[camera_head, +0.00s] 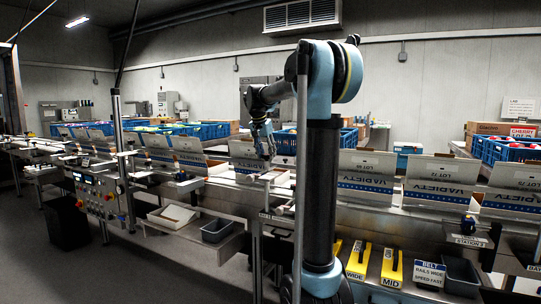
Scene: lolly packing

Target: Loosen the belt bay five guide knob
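My gripper (266,158) hangs at the end of my arm, pointing down over the belt line near picture centre. It is small and dark here, and I cannot tell whether its fingers are apart or closed, or touching anything. A small dark knob (467,223) stands on the line's front edge at the right, above a station label. Another dark knob (181,176) shows on the front edge left of my gripper. The bay numbers are too small to read, so I cannot tell which knob belongs to bay five. My arm column hides part of the line.
Open white VARIETY cartons (445,183) stand along the line. Yellow MID and WIDE blocks (391,268), a BELT sign (429,272) and a dark bin (461,276) sit on the lower shelf. A control panel (97,195) stands left.

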